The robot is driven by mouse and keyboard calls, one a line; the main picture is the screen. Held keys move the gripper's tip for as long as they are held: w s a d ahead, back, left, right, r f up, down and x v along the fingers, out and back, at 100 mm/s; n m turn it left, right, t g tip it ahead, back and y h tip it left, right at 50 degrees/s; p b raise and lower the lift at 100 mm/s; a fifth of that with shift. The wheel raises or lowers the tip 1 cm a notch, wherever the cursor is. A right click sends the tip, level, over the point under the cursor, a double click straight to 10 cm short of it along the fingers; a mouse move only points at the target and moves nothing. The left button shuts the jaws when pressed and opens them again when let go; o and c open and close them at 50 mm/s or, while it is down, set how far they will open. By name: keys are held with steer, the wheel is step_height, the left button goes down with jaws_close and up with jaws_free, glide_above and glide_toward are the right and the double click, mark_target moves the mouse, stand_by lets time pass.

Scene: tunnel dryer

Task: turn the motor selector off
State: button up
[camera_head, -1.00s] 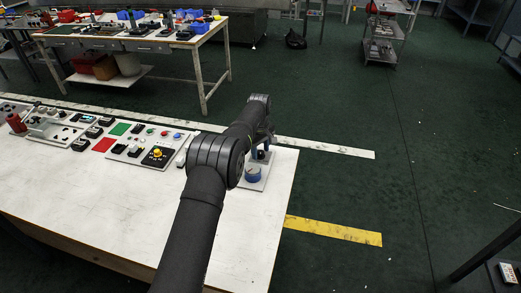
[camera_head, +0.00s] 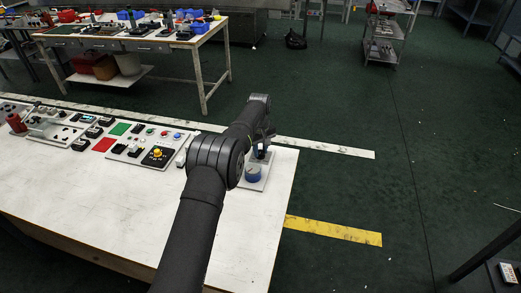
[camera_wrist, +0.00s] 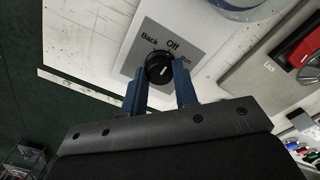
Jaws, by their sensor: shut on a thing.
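The motor selector is a round black knob (camera_wrist: 158,67) with a white pointer mark, on a grey label plate (camera_wrist: 146,45) reading Back, Off and Run. The pointer mark slants up and to the right in the wrist view, roughly between Off and Run; its exact setting is hard to tell. My gripper (camera_wrist: 162,77) has its blue fingers on either side of the knob and is shut on it. In the head view my gripper (camera_head: 264,146) is over the panel (camera_head: 256,184) at the table's right end, and my arm hides the knob.
Left of my arm is a control board with a yellow-and-black knob (camera_head: 157,153) and small buttons. A red part (camera_wrist: 304,48) sits on a neighbouring panel. The table's front (camera_head: 228,245) is bare.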

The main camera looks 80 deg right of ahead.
mark_target(260, 152)
steer(key=o, duration=1)
step_height(260, 152, up, 17)
steer(key=shift+w+r, duration=0.15)
steer(key=shift+r, duration=0.05)
steer(key=shift+a, duration=0.1)
step_height(260, 152, down, 17)
steer(key=shift+f, duration=0.2)
stand_by(0.4)
